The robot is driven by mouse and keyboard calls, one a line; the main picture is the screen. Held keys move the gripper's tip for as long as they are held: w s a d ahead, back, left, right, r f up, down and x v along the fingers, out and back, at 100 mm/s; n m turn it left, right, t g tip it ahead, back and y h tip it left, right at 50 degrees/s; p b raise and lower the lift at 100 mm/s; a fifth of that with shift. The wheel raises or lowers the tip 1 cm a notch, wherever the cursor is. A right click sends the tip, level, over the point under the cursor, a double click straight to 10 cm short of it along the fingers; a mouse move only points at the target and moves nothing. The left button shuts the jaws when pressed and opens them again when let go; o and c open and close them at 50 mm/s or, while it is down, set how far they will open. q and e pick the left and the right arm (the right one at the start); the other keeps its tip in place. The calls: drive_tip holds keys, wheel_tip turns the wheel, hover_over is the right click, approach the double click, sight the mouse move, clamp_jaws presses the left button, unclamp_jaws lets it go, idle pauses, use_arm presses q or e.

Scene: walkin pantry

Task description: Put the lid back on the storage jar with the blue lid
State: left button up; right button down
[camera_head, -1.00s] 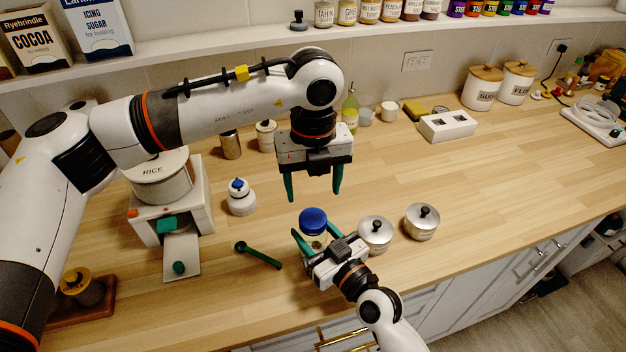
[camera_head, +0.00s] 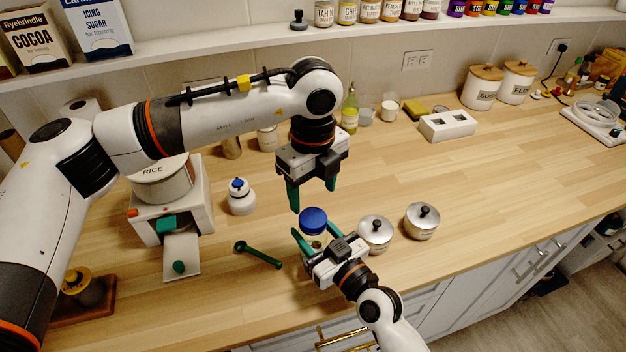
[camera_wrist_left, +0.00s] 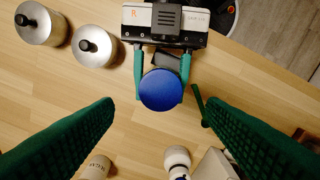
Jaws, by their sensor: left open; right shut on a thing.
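The storage jar (camera_head: 313,240) stands near the counter's front, its blue lid (camera_head: 312,220) on top; I cannot tell how tightly the lid sits. In the left wrist view the round blue lid (camera_wrist_left: 161,90) hides the jar below it. My right gripper (camera_head: 311,238) is shut on the jar, its green fingers on either side below the lid. My left gripper (camera_head: 313,200) is open and empty, pointing down above the lid and apart from it. In the left wrist view its fingers (camera_wrist_left: 159,104) are spread wide, with the lid beyond the gap between their tips.
Two metal pots (camera_head: 375,233) (camera_head: 421,221) with black knobs stand right of the jar. A green spoon (camera_head: 258,255) lies left of it. A white bottle (camera_head: 240,203) with a blue top and a rice dispenser (camera_head: 165,215) stand further left. The counter behind the pots is clear.

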sight(313, 217)
use_arm(q)
drive_tip(key=shift+f, duration=3.2)
